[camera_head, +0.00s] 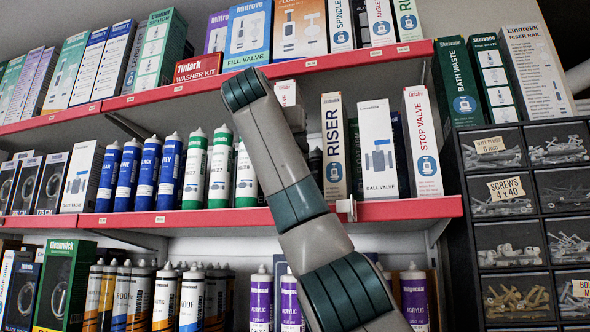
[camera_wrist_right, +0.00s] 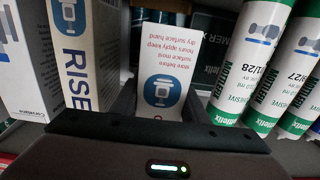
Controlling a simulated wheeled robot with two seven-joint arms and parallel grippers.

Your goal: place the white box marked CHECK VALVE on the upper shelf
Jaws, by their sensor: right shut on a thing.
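In the wrist view, my right gripper (camera_wrist_right: 160,106) is shut on a white box (camera_wrist_right: 162,68) with a blue round emblem; its print appears upside down. The words CHECK VALVE do not show on the visible face. In the head view, a white box top (camera_head: 286,93) shows just below the upper shelf (camera_head: 330,62), beside my right arm; it seems to be the held box. My arm hides the gripper and most of the box there. I cannot tell whether it touches the shelf below. My left gripper is in neither view.
The upper shelf is crowded with boxes, including a red WASHER KIT (camera_head: 198,67). The RISER box (camera_head: 334,150), BALL VALVE box (camera_head: 377,150) and STOP VALVE box (camera_head: 422,140) stand on the middle shelf. Green-white cartridges (camera_head: 220,165) stand left of my arm. Drawers (camera_head: 495,155) flank the right.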

